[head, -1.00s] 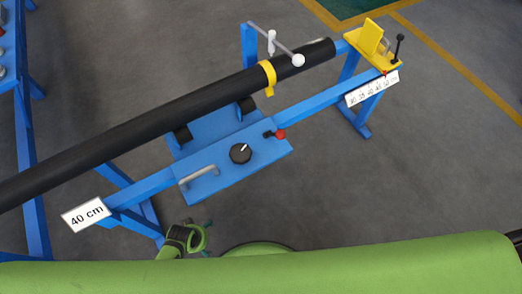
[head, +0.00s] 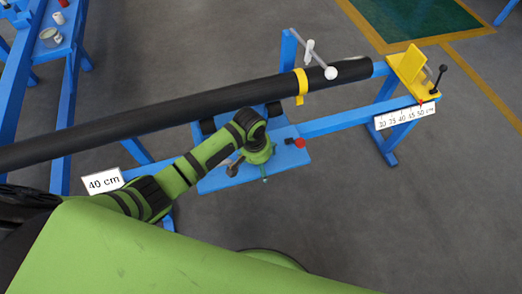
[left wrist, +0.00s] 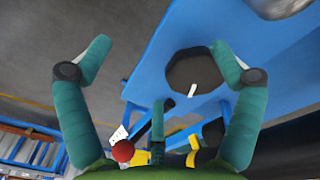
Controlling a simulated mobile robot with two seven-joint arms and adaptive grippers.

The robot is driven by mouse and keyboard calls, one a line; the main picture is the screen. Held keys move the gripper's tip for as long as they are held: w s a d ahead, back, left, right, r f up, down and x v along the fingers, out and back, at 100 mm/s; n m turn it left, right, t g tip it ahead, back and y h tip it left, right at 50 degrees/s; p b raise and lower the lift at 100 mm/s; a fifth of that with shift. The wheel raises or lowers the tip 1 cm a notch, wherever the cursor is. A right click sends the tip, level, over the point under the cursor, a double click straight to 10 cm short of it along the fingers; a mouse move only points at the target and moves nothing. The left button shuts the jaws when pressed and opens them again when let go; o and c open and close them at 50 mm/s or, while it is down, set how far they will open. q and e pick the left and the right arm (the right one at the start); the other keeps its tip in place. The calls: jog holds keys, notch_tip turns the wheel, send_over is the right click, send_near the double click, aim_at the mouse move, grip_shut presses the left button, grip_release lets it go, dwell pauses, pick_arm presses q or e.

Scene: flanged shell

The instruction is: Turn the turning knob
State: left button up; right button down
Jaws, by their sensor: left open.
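The turning knob (left wrist: 195,70) is a black round dial with a white pointer mark on a blue panel. In the left wrist view it lies right of centre, close to my left gripper's right finger (left wrist: 228,65). My left gripper (left wrist: 161,47) is open, with its green fingers spread wide and nothing between them in grip. Whether the right finger touches the knob I cannot tell. In the head view my left gripper (head: 258,158) is over the blue panel (head: 215,181) and hides the knob. My right gripper is not in view.
A red-tipped lever (head: 299,143) sits beside the gripper; its red ball shows in the wrist view (left wrist: 123,151). A long black tube (head: 150,119) runs behind the panel. A yellow bracket (head: 408,65) and scale plate (head: 405,115) stand right. A 40 cm sign (head: 104,182) hangs left.

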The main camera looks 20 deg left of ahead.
pick_arm(q)
jog(key=shift+n+g+y, duration=0.3)
jog(key=shift+n+y, duration=0.3)
jog(key=w+r, duration=0.1)
jog(key=w+a+r, duration=0.1)
jog(key=w+r, duration=0.1)
jog(key=w+a+r, duration=0.1)
jog(key=shift+w+r, duration=0.15)
jog(key=shift+w, duration=0.25)
notch_tip(320, 180, down, 7)
jog(key=shift+r+b, duration=0.1)
jog(key=shift+b, duration=0.45)
jog(key=c, duration=1.1)
